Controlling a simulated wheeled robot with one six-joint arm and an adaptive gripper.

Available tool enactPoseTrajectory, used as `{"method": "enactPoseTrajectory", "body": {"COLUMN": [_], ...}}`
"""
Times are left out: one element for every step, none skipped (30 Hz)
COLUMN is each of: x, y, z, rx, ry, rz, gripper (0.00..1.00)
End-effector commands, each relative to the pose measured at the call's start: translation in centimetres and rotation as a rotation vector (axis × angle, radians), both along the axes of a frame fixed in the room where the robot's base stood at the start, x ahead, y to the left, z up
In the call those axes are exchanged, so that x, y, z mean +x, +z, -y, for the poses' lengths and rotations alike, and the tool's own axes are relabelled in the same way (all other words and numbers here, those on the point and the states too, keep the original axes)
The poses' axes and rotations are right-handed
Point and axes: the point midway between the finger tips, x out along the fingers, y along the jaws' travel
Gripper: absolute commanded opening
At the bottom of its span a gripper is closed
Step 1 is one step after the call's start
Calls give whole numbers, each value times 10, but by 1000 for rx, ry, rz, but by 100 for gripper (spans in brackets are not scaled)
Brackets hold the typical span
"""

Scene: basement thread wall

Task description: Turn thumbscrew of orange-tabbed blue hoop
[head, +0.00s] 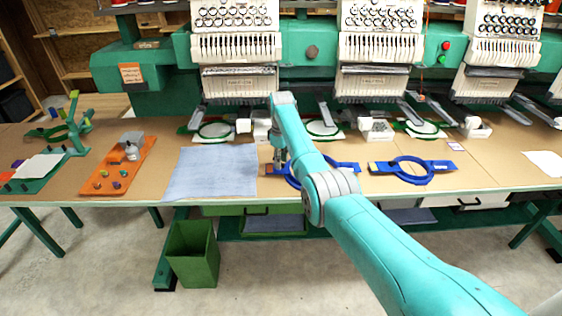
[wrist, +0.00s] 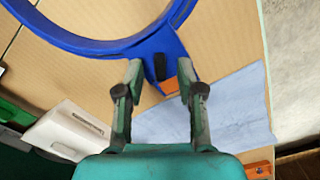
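A blue hoop (head: 345,166) lies on the table, partly hidden behind my arm in the head view. The wrist view shows its curved blue ring (wrist: 95,45) and its clamp end, with an orange tab (wrist: 170,86) beside a small dark thumbscrew (wrist: 160,67). My gripper (wrist: 160,68) is open. Its two fingertips stand on either side of the clamp end, with the thumbscrew between them. I cannot tell whether either finger touches it. In the head view my gripper (head: 279,160) points down at the hoop's left end.
A second blue hoop (head: 412,170) lies to the right. A pale blue cloth (head: 217,172) lies left of my gripper. Embroidery machine heads (head: 235,50) stand behind. An orange tray (head: 120,165) holds small parts at left. A green bin (head: 193,253) stands on the floor.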

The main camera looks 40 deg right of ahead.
Motion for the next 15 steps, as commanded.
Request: {"method": "enactPoseTrajectory", "body": {"x": [1, 1, 1, 1, 1, 1, 1, 1, 1, 1, 1, 1, 1, 1, 1], "y": [6, 11, 17, 22, 28, 37, 43, 50, 58, 64, 69, 76, 82, 87, 93], "z": [0, 0, 0, 0, 0, 0, 1, 0, 1, 0, 0, 1, 0, 0, 1], "rx": [-2, -1, -1, -1, -2, -2, -2, -2, -2, -1, -1, -1, -2, -1, -1], "ry": [0, 0, 0, 0, 0, 0, 0, 0, 0, 0, 0, 0, 0, 0, 0], "rz": [3, 4, 4, 4, 4, 5, 5, 4, 5, 4, 4, 4, 3, 4, 4], "gripper": [38, 38, 38, 38, 38, 38, 38, 38, 38, 38, 38, 38, 38, 38, 38]}}
